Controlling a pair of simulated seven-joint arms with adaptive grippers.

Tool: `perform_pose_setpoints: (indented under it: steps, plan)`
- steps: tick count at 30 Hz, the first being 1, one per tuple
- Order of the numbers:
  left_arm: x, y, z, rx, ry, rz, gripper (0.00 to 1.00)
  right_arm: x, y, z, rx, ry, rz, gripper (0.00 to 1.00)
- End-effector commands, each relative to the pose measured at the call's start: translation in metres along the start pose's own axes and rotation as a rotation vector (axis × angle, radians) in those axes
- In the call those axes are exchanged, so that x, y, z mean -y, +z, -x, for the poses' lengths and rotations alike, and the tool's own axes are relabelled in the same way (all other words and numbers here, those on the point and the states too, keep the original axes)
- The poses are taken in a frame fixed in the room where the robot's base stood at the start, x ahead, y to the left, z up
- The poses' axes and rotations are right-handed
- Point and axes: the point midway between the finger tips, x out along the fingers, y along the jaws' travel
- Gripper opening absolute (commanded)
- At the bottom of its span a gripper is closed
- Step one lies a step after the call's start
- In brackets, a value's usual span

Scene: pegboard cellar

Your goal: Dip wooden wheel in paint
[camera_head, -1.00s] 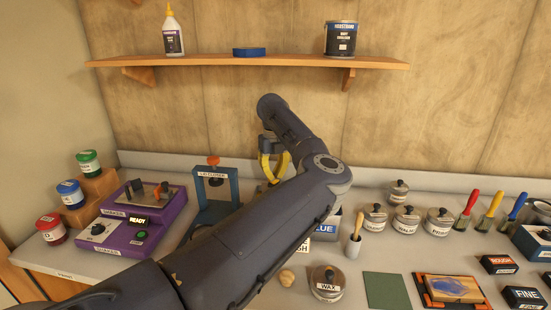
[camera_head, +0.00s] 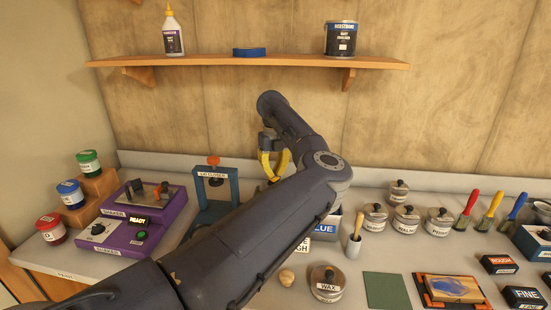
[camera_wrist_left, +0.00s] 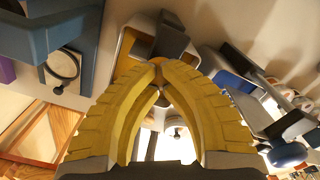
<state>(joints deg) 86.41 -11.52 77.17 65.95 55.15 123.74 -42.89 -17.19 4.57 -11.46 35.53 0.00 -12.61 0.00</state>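My left gripper (camera_head: 273,165), with yellow fingers, is above the back of the bench, near the blue-framed stand. In the left wrist view the two fingertips (camera_wrist_left: 157,72) meet. A small brownish patch shows at the tips, and I cannot tell whether it is a held thing. I cannot make out a wooden wheel for certain. A container labelled BLUE (camera_head: 325,226) is partly hidden behind my left arm. Red (camera_head: 51,229), blue (camera_head: 70,193) and green (camera_head: 88,163) paint jars stand on wooden steps at the left. My right gripper is not in view.
A purple shaker (camera_head: 145,220) and a blue stand (camera_head: 215,188) are at the left. A wax tin (camera_head: 327,282), a small wooden knob (camera_head: 287,277), a brush in a holder (camera_head: 355,240), a green pad (camera_head: 386,291) and several lidded tins crowd the right. A shelf (camera_head: 250,61) hangs above.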

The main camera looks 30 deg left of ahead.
Motion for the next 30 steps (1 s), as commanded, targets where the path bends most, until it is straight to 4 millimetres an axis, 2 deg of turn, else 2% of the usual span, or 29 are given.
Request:
perform_pose_setpoints:
  steps: [30]
  plan:
    - [0.000, 0.000, 0.043, -0.001, -0.001, 0.001, 0.00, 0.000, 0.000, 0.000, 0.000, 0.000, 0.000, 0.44]
